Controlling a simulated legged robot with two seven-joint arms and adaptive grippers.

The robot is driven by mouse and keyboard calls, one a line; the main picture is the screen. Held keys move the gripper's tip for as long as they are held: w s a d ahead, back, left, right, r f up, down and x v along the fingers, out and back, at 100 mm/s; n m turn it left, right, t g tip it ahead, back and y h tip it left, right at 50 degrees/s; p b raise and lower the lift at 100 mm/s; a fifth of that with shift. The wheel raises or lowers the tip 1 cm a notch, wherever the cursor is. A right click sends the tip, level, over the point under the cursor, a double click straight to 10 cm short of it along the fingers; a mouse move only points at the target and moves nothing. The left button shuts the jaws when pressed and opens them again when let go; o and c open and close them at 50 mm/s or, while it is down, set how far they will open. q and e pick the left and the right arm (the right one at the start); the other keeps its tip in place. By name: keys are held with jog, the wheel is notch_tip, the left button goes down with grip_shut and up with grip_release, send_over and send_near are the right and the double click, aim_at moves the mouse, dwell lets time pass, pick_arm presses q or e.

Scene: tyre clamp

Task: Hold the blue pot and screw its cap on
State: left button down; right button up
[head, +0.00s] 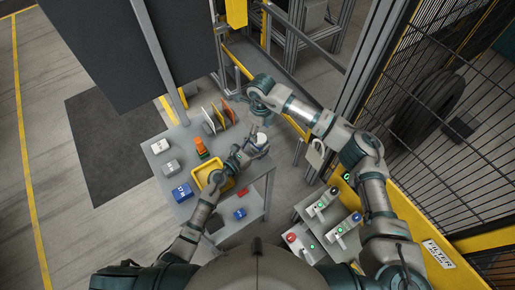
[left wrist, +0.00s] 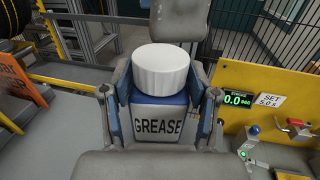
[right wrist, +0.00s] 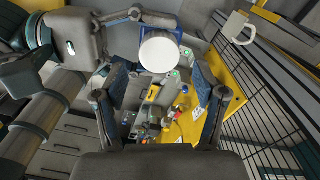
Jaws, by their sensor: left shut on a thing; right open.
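The blue pot, marked GREASE (left wrist: 160,122), stands upright between the fingers of my left gripper (left wrist: 161,98), which is shut on it. In the head view my left gripper (head: 252,148) holds it above the table's right side. The white cap (left wrist: 161,70) sits on top of the pot; I cannot tell how far it is threaded. In the right wrist view the cap (right wrist: 159,53) lies just beyond the fingertips of my right gripper (right wrist: 160,78), roughly centred. My right gripper (head: 259,115) is open and empty, close to the cap.
The table (head: 159,158) bears a yellow tray (head: 203,170), a blue box (head: 182,192), grey boxes, an orange object (head: 201,148) and upright coloured plates. A switch stand (head: 325,203) and yellow-framed mesh fence are at the right.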

aim_at(260, 138)
jog(key=shift+f, duration=2.5)
jog(key=c, duration=1.2)
jog(key=m, duration=0.6)
jog(key=shift+m, duration=0.4)
jog(key=o, duration=1.3)
